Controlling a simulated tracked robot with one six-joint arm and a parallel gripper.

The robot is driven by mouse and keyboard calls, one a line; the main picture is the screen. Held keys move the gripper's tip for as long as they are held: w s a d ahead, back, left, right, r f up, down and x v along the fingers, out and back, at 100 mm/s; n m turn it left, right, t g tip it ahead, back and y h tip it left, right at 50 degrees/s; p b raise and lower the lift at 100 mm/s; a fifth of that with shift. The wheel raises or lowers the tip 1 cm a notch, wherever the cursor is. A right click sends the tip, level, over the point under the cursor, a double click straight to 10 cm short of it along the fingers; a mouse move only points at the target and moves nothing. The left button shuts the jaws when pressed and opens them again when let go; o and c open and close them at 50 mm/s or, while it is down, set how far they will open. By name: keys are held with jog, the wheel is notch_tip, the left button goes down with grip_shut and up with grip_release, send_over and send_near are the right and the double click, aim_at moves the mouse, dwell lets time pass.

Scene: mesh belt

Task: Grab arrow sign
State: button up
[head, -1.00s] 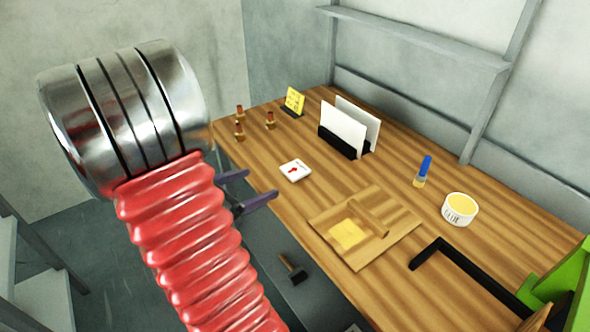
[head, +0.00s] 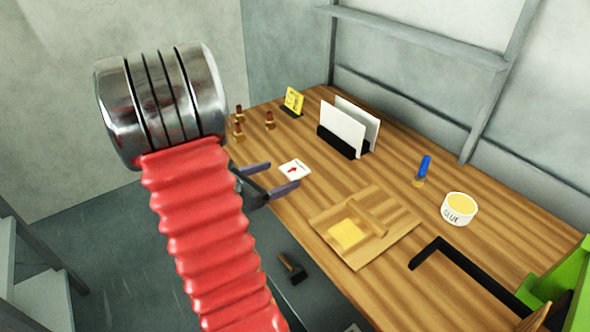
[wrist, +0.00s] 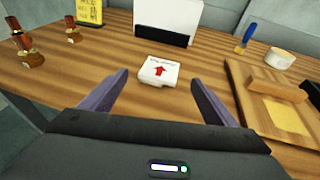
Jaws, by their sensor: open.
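The arrow sign (head: 294,170) is a small white tile with a red arrow, lying on the wooden table near its left edge. In the wrist view the arrow sign (wrist: 158,71) sits just beyond the fingertips, roughly centred between them. My gripper (head: 284,176) is open and empty, with its two purple fingers pointing at the sign. In the wrist view my gripper (wrist: 160,80) has one finger on each side, with the sign ahead in the gap.
A wooden board (head: 340,254) with a yellow patch lies to the right. White panels in a black holder (head: 338,143) stand behind the sign. Several small brown-and-gold pieces (head: 239,130) and a yellow card (head: 293,101) stand at the far left. A glue tub (head: 459,209) is farther right.

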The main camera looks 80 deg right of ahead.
aim_at(294, 168)
jog(key=shift+x, duration=2.6)
jog(key=shift+r, duration=0.15)
jog(key=shift+c, duration=0.6)
jog(key=c, duration=1.1)
jog(key=shift+c, duration=0.2)
notch_tip(294, 168, up, 10)
